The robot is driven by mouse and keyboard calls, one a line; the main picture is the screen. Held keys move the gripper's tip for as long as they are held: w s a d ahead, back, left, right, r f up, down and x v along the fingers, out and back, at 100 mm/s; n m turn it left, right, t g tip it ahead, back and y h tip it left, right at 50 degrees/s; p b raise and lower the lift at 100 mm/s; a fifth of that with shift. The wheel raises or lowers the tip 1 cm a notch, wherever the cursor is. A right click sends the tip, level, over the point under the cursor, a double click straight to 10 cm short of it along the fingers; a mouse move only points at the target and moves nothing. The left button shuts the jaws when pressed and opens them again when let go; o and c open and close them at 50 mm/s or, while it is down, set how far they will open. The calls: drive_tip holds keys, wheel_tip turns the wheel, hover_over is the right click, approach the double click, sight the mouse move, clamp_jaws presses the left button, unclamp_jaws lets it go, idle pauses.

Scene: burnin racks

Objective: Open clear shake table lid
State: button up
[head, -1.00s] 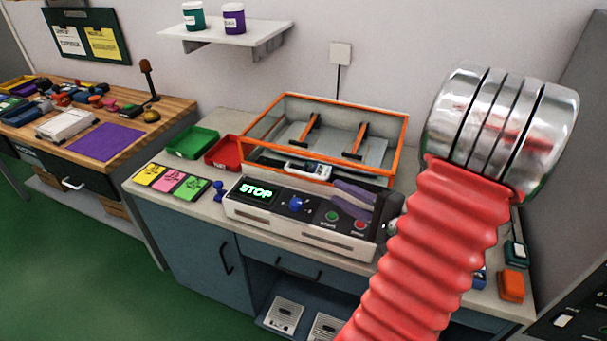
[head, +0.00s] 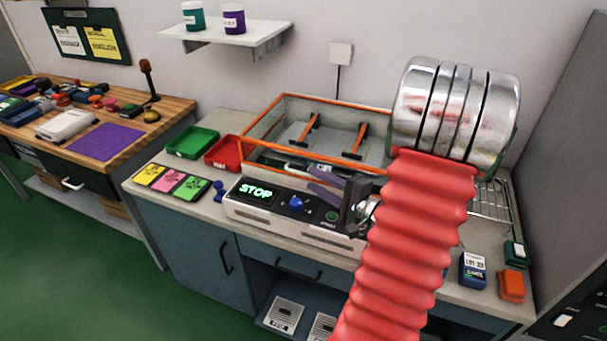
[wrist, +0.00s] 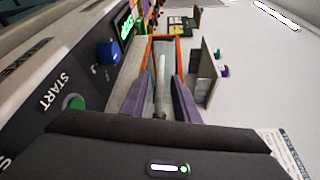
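The clear lid with an orange frame (head: 262,118) is down over the shake table, behind the control panel (head: 245,208). Its orange frame also shows ahead in the wrist view (wrist: 178,52). My gripper (head: 314,180) is over the panel, its purple fingers pointing left toward the lid's front side. In the wrist view my gripper's fingers (wrist: 162,82) are apart, with a pale bar, perhaps the lid's handle, seen between them. I cannot tell whether they touch it. In the head view the fingers partly hide the handle area, and my red arm hides the lid's right front corner.
The panel has a lit STOP display (head: 255,191), a blue knob (head: 296,203) and a green START button (wrist: 74,102). Green (head: 192,142) and red trays stand left of the lid. A wire rack (head: 492,203) is at right. A shelf (head: 240,38) with two jars hangs above.

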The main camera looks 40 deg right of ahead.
sight(304, 175)
drive_tip(key=shift+w+a+f, duration=0.1)
drive_tip(key=shift+w+f, duration=0.05)
drive_tip(key=shift+w, duration=1.25)
drive_tip(key=shift+w+f, duration=0.1)
drive_tip(key=shift+w, duration=1.25)
clamp_jaws()
